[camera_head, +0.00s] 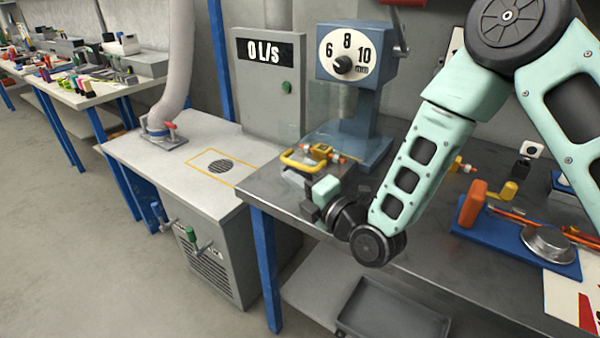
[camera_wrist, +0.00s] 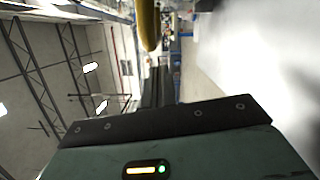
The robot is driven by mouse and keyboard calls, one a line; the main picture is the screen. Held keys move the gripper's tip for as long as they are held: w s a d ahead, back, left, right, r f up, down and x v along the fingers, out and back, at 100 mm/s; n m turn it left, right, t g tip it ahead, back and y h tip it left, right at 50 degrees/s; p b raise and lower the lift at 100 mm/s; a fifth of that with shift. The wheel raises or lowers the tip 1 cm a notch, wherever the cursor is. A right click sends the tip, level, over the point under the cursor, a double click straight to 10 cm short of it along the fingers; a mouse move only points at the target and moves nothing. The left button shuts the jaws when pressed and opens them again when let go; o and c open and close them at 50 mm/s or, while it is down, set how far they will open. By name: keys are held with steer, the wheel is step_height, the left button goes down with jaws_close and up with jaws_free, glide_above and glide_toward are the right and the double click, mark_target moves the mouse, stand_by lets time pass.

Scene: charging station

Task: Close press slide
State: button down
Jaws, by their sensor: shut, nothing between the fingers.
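The blue press (camera_head: 352,90) stands at the back of the grey metal bench, with a white dial marked 6, 8 and 10 and a clear guard at its left. The slide's yellow handle (camera_head: 299,162) sticks out low at the front left of the press. My gripper (camera_head: 306,190) is shut and empty, low in front of the handle. In the wrist view its dark fingers (camera_wrist: 158,85) are together, and a yellow bar (camera_wrist: 150,25), likely the handle, lies just beyond them. My gripper partly hides the slide, and I cannot tell whether they touch.
A grey cabinet with a "0 L/s" display (camera_head: 268,52) stands left of the press. A hose (camera_head: 176,70) reaches the lower white table (camera_head: 140,150). A blue tray (camera_head: 500,235) with an orange tool and a metal bowl lies right of my arm. Floor at left is clear.

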mark_target(329, 151)
steer(key=shift+w+d+r, duration=0.15)
steer(key=shift+w+d, duration=0.25)
steer(key=shift+w, duration=0.25)
steer(key=w+d+b, duration=0.1)
steer(key=w+d, duration=0.1)
steer(key=w, duration=0.1)
steer(key=w+d+b, duration=0.2)
steer(key=w+d, duration=0.1)
steer(key=w+d+b, duration=0.2)
steer(key=w, duration=0.2)
steer(key=shift+w+d, duration=0.1)
steer(key=shift+d, duration=0.15)
steer(key=shift+w+d, duration=0.25)
steer(key=shift+w, duration=0.05)
steer(key=shift+r, duration=0.1)
